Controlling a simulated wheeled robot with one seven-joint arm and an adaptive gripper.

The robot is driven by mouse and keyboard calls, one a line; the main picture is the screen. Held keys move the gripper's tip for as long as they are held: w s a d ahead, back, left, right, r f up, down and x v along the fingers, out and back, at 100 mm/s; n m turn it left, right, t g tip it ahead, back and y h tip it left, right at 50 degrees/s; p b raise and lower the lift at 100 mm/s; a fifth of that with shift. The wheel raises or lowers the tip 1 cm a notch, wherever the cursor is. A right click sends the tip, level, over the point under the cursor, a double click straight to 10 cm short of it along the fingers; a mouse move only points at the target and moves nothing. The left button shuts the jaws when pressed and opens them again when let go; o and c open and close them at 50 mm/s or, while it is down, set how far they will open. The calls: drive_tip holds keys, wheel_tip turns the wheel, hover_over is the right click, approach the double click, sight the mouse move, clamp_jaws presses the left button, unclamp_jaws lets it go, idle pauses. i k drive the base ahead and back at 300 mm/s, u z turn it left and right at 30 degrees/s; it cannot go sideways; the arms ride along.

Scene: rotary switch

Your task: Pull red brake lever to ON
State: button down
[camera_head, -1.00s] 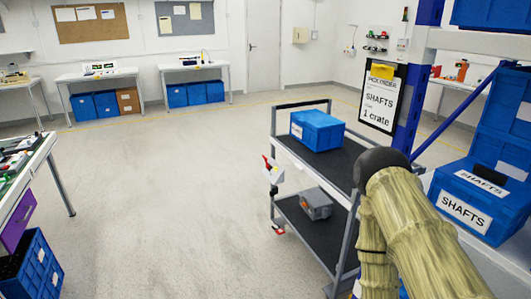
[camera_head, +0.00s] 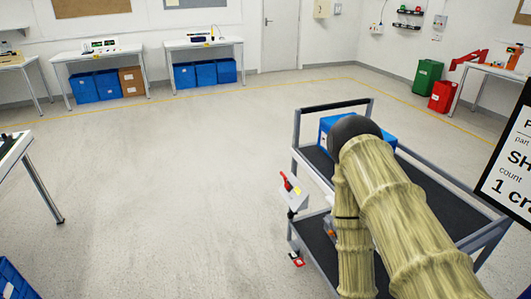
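The red brake lever (camera_head: 285,181) stands up from a light grey box (camera_head: 295,194) on the left side of the cart, near its front left post. The lever leans slightly left at its top. The cart (camera_head: 297,165) has dark shelves and a grey frame. My arm, in a tan sleeve, rises from the lower right and bends at a dark joint over the cart. My gripper is not visible, so its relation to the lever cannot be told.
A blue crate (camera_head: 326,124) on the cart's top shelf is mostly behind my arm. A small red part (camera_head: 297,259) sits low by the cart's wheel. A sign (camera_head: 510,165) stands at the right edge. The floor left of the cart is clear.

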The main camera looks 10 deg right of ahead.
sight(287, 185)
drive_tip(key=u, duration=0.2)
drive_tip(key=i, duration=1.35)
drive_tip(key=u, duration=0.2)
